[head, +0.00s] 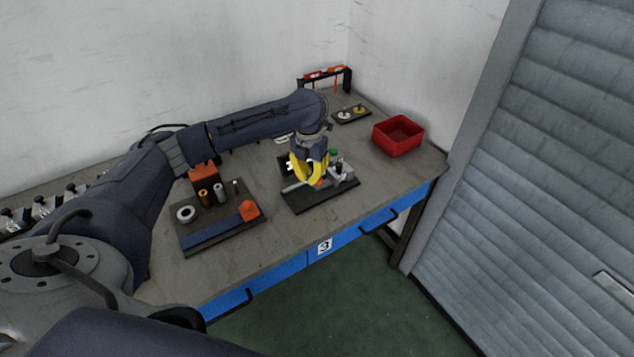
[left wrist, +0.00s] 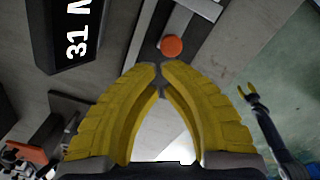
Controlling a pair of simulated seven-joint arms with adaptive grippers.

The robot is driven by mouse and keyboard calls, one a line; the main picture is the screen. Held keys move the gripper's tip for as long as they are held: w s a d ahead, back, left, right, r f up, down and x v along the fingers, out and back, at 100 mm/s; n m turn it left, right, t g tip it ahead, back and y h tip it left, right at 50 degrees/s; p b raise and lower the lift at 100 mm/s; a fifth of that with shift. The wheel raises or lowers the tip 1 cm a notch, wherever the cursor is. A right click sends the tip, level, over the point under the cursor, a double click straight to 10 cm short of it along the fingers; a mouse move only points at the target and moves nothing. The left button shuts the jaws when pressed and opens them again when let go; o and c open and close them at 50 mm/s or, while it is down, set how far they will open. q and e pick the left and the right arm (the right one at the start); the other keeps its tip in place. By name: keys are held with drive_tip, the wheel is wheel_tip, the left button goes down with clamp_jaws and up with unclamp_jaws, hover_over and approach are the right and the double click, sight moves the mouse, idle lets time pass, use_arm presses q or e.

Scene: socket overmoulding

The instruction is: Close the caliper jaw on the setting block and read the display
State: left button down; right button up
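The caliper fixture sits on a dark base plate (head: 325,200) near the middle of the bench. The grey caliper bar (head: 293,187) lies across it, partly hidden by my gripper. My left gripper (head: 316,182) points down over the fixture. In the left wrist view its yellow fingertips (left wrist: 160,68) nearly meet, with nothing seen between them. Just beyond the tips is a round orange-red knob (left wrist: 172,47). I cannot single out the setting block.
A dark tray (head: 222,228) with a blue bar, an orange block and small cylinders lies left of the fixture. A red bin (head: 398,136) stands at the back right. A small rack (head: 326,78) stands at the back. Bare bench shows right of the fixture.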

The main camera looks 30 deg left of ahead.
use_arm(q)
wheel_tip(320, 180, up, 6)
idle(0.8)
idle(0.3)
